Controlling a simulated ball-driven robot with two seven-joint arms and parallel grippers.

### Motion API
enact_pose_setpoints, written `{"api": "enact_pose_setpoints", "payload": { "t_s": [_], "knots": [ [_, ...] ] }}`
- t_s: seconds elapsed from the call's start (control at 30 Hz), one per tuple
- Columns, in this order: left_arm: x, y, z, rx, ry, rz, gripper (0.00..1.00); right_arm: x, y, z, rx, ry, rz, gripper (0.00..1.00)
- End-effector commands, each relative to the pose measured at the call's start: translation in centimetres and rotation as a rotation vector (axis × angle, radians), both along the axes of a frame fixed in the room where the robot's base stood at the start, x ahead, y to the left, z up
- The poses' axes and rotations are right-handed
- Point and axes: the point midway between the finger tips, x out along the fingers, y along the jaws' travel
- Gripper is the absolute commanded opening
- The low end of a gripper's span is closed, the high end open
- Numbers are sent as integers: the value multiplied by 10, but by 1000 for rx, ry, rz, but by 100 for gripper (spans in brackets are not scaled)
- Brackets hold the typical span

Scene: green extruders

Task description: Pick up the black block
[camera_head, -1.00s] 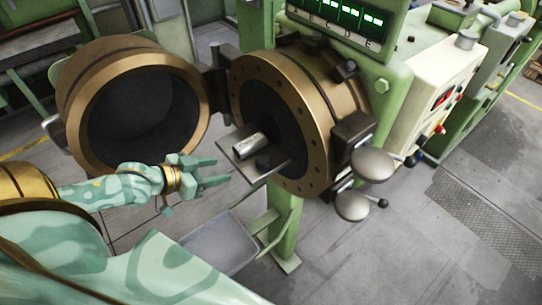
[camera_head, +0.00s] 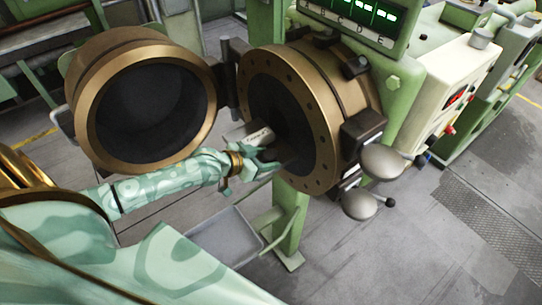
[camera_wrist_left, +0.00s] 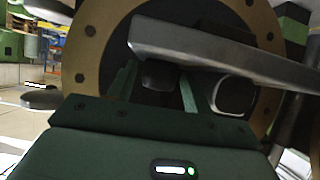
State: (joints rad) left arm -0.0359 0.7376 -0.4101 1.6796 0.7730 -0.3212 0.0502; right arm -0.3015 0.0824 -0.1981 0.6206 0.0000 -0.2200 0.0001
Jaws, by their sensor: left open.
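In the left wrist view, the black block (camera_wrist_left: 158,75) sits against the grey plate (camera_wrist_left: 215,52) and shows between the two fingers of my left gripper (camera_wrist_left: 155,88). The fingers stand apart, with gaps visible beside the block. In the head view, my left gripper (camera_head: 268,163) reaches over the plate at the mouth of the extruder chamber (camera_head: 325,155). The block is hard to make out there, against the dark opening and the fingers. My right gripper is not in view.
A silver cylinder (camera_head: 257,137) lies on the plate close to the gripper; in the wrist view its end (camera_wrist_left: 236,95) is just right of the right finger. The open round door (camera_head: 205,125) stands at left. A grey tray (camera_head: 222,240) is below.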

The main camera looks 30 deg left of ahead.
Motion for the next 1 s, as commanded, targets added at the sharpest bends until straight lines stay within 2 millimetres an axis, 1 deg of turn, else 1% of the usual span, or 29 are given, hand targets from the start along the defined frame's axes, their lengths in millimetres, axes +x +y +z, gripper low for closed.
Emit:
{"api": "enact_pose_setpoints", "payload": {
  "t_s": [0.2, 0.23, 0.27, 0.3, 0.33, 0.37, 0.63, 0.77, 0.87, 0.93, 0.97, 1.0],
  "knots": [
    [1, 0, -1, 0, 1, 0, 50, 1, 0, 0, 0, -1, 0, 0],
    [1, 0, -1, 0, 1, 0, 45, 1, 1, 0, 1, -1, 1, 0],
    [1, 0, -1, 0, 1, 0, 36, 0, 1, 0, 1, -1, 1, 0],
    [1, 0, -1, 0, 1, 0, 25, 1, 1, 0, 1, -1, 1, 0],
    [1, 0, -1, 1, 1, 0, 17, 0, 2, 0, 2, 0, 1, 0],
    [1, 0, -1, 1, 1, 1, 16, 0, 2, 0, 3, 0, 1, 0],
    [1, 0, 0, 1, -1, 0, 16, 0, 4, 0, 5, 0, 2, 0],
    [1, 0, 7, 0, -1, 0, 16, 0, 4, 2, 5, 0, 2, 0],
    [1, 0, 21, 0, -2, 0, 16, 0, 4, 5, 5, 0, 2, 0],
    [0, -1, 36, 2, -3, -1, 16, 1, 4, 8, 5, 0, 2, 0],
    [-7, -2, 41, 0, 0, -1, 16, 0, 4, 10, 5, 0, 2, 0],
    [-16, -3, 50, 1, 2, -2, 16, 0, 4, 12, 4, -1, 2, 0]
  ]
}}
